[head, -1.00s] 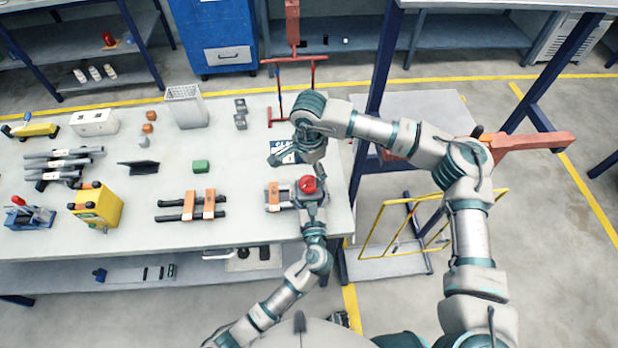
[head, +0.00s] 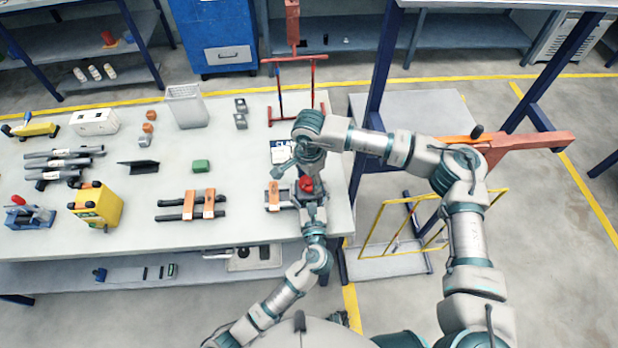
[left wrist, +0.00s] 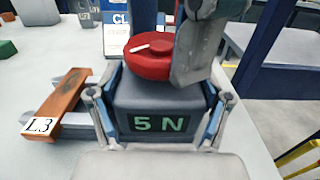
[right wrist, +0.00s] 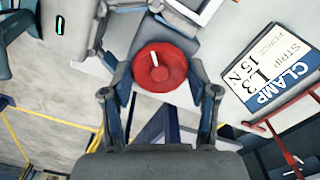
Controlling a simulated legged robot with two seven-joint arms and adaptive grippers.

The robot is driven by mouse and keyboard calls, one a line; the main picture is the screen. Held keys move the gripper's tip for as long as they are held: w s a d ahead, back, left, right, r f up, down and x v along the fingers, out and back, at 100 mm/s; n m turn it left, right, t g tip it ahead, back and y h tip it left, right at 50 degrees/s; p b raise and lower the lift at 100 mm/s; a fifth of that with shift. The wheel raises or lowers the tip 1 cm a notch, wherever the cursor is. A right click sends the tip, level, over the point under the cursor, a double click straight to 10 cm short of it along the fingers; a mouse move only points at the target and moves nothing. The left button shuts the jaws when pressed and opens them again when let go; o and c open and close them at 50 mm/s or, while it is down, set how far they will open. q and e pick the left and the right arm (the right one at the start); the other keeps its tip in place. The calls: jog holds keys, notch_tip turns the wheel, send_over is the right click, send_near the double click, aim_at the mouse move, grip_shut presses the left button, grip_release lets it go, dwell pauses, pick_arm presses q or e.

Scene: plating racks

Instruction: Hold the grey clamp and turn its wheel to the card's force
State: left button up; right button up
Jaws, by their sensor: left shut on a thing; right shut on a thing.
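The grey clamp (left wrist: 165,103) stands at the right front of the table, its display reading 5 N. My left gripper (left wrist: 160,95) is shut on the clamp body, one finger on each side. The red wheel (right wrist: 160,68) with a white mark is on top of the clamp. My right gripper (right wrist: 160,82) is over it from above, shut on the wheel with a finger on each side. The card (right wrist: 275,65) reads CLAMP, STRIP L3, FORCE 15 N and stands behind the clamp. An orange strip labelled L3 (left wrist: 57,103) lies across grey bars left of the clamp.
More orange strips on dark bars (head: 190,207) and a yellow device (head: 97,207) lie to the left. A red frame (head: 297,90) stands at the back of the table. A blue post (head: 378,90) rises close to the right, near my right arm.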

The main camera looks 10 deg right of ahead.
aim_at(309, 181)
jog(key=shift+m, duration=0.4)
dwell(0.4)
jog(key=m, duration=0.3)
jog(key=shift+m, duration=0.3)
jog(key=shift+w+m, duration=0.1)
jog(key=shift+m, duration=2)
jog(key=o, duration=1.2)
jog(key=shift+c, duration=0.2)
notch_tip(309, 181, up, 12)
